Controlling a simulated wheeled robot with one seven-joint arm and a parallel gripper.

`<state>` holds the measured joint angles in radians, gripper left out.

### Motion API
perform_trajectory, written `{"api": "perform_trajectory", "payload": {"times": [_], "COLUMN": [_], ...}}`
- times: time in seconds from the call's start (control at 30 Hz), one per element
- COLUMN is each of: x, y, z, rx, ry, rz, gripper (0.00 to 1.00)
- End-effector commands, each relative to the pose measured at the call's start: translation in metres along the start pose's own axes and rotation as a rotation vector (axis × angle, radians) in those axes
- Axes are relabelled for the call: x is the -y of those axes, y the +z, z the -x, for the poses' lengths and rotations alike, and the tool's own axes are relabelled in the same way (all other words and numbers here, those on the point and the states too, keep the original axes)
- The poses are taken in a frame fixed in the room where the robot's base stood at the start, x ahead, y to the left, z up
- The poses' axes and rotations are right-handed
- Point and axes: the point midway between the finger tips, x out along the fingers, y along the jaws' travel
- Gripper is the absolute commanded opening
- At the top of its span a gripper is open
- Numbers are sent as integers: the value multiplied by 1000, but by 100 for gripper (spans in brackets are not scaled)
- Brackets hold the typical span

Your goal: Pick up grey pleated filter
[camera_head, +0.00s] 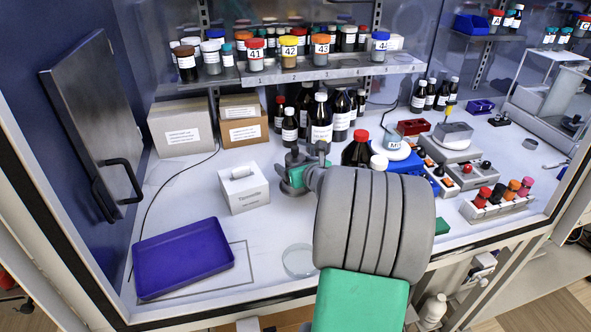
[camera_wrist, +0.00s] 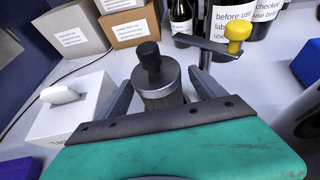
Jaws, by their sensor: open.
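A grey cylinder with a metal rim and a black knob on top (camera_wrist: 162,88) stands upright between my fingers in the wrist view. It appears to be the grey pleated filter, but its pleats cannot be made out clearly. My gripper (camera_wrist: 160,78) is open, one finger on each side of the cylinder, with no clear sign of a grip. The palm hides the cylinder's lower part. In the head view my gripper (camera_head: 295,172) is over the middle of the white bench, and my arm and hand largely hide the cylinder.
A white box (camera_head: 243,190) stands close left of my gripper. A lever with a yellow knob (camera_wrist: 237,32) is close to the right finger. Brown bottles (camera_head: 320,120) stand behind. A purple tray (camera_head: 183,257) lies front left, a glass dish (camera_head: 299,261) in front.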

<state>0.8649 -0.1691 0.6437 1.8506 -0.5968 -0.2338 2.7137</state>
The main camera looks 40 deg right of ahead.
Motion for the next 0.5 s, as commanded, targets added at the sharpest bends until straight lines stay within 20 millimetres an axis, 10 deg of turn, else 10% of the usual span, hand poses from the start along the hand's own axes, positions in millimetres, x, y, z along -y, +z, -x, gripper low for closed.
{"api": "perform_trajectory", "payload": {"times": [0.5], "x": [0], "y": [0], "z": [-1], "rx": [0], "ry": [-1], "rz": [1], "gripper": [55]}}
